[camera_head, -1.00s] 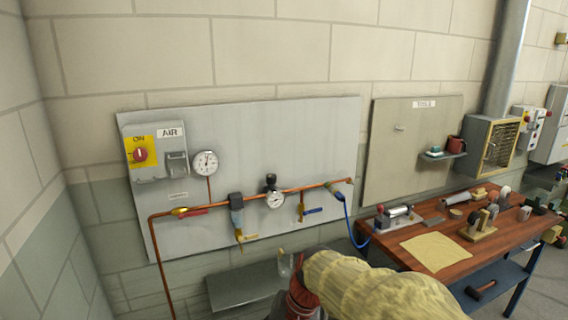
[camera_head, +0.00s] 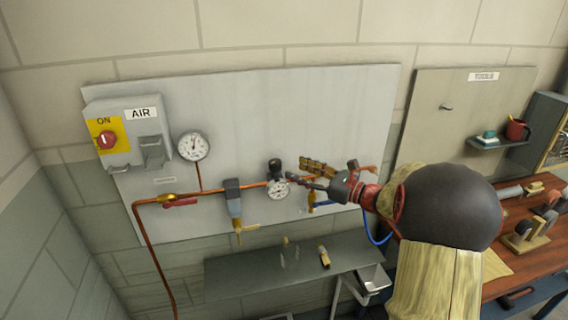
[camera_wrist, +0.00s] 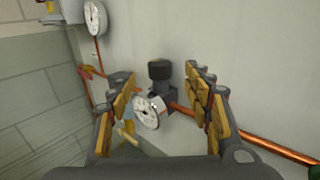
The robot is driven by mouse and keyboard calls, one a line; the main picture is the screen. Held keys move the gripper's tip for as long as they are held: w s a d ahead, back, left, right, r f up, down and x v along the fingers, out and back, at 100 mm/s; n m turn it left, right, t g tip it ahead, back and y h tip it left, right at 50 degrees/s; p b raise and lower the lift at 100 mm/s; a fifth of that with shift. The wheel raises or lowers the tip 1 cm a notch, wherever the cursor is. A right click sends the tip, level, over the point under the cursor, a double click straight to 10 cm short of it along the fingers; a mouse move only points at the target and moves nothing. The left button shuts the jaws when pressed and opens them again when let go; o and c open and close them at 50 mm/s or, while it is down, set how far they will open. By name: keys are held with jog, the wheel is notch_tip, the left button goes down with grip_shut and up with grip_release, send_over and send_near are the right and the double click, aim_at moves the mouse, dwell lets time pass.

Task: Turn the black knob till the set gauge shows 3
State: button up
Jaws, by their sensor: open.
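The black knob (camera_head: 274,166) sits on top of the regulator on the copper pipe; in the wrist view the knob (camera_wrist: 160,70) stands upright between my fingers, farther away. The set gauge (camera_head: 278,189), a small white dial, is just below the knob; it also shows in the wrist view (camera_wrist: 149,111), its reading too small to tell. My gripper (camera_head: 303,174) is just right of the knob in the head view. In the wrist view my gripper (camera_wrist: 162,98) is open and empty, one finger on each side of the knob and gauge, with no contact visible.
A larger gauge (camera_head: 193,146) and the red ON switch (camera_head: 106,140) are at the left of the panel. A filter (camera_head: 233,199) hangs on the pipe left of the regulator. A blue-handled valve (camera_head: 319,205) is beneath my gripper. A grey shelf (camera_head: 225,279) lies below.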

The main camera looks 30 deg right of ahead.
aim_at(281, 164)
jog(key=b+x, duration=0.1)
jog(key=x, duration=0.6)
jog(key=shift+f, duration=0.1)
jog(key=shift+s, duration=0.1)
jog(key=shift+c, duration=0.8)
jog(key=c, duration=1)
